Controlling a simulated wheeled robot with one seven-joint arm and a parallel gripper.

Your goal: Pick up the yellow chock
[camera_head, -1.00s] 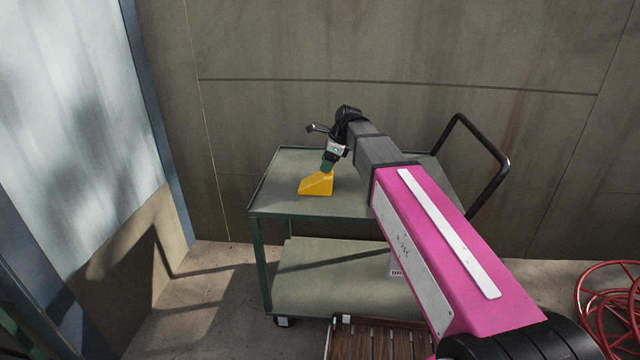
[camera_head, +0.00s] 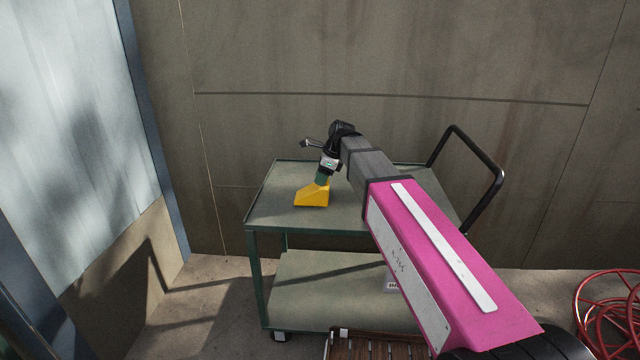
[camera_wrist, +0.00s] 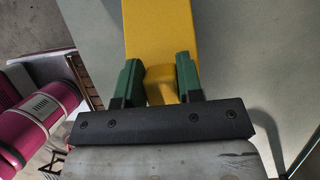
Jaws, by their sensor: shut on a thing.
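The yellow chock (camera_head: 311,198) is a wedge on the top shelf of the green cart (camera_head: 262,208), toward its left side. My gripper (camera_head: 321,180) reaches down to it from above, at its taller end. In the wrist view, the two green fingers of my gripper (camera_wrist: 158,64) stand on either side of a narrower part of the yellow chock (camera_wrist: 160,30) and are shut on it. I cannot tell whether the chock's underside touches the shelf. Its lower side is hidden in the wrist view.
The cart's black handle (camera_head: 492,180) rises at the right. A concrete wall (camera_head: 400,60) stands close behind the cart. A slatted wooden item (camera_head: 375,346) is low in front of it, and a red coiled reel (camera_head: 606,310) lies at lower right. The shelf around the chock looks clear.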

